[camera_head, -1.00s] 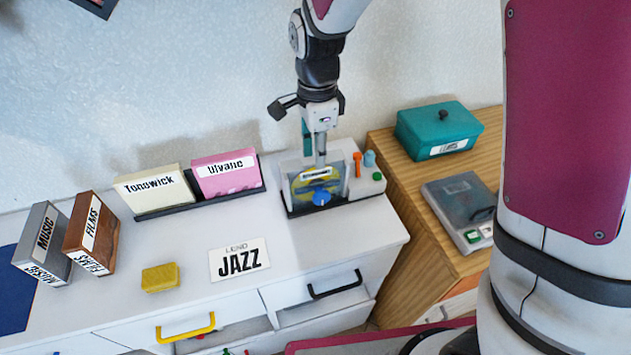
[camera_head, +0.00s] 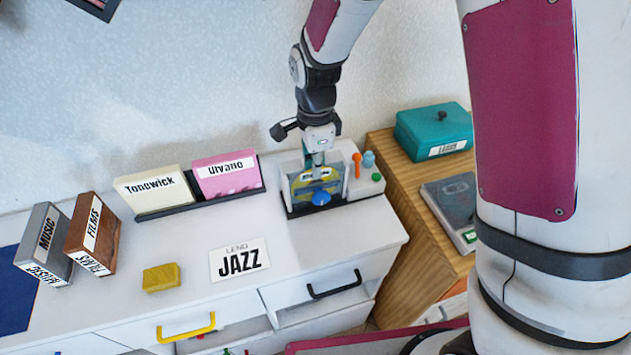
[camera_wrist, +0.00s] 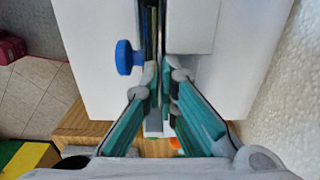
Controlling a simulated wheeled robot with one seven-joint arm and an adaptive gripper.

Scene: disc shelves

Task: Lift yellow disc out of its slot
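The yellow disc (camera_head: 301,184) stands upright in the slot of a white player (camera_head: 354,188), behind a clear front with a blue knob (camera_head: 321,198). A pale label crosses the disc, and its lower part is hidden. My gripper (camera_head: 317,176) points down from above, with its tips low over the slot. In the wrist view, the teal fingers of my gripper (camera_wrist: 160,76) lie on either side of the slot line with a narrow gap between the tips. The blue knob (camera_wrist: 125,57) is left of them. Contact with the disc cannot be made out.
An orange peg (camera_head: 357,160) and a light-blue peg (camera_head: 369,160) stand at the player's right. A pink case (camera_head: 226,182) and a cream case (camera_head: 155,196) stand in a black rack to the left. A teal box (camera_head: 434,126) is on the wooden cabinet. The white top around the JAZZ card is mostly clear.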

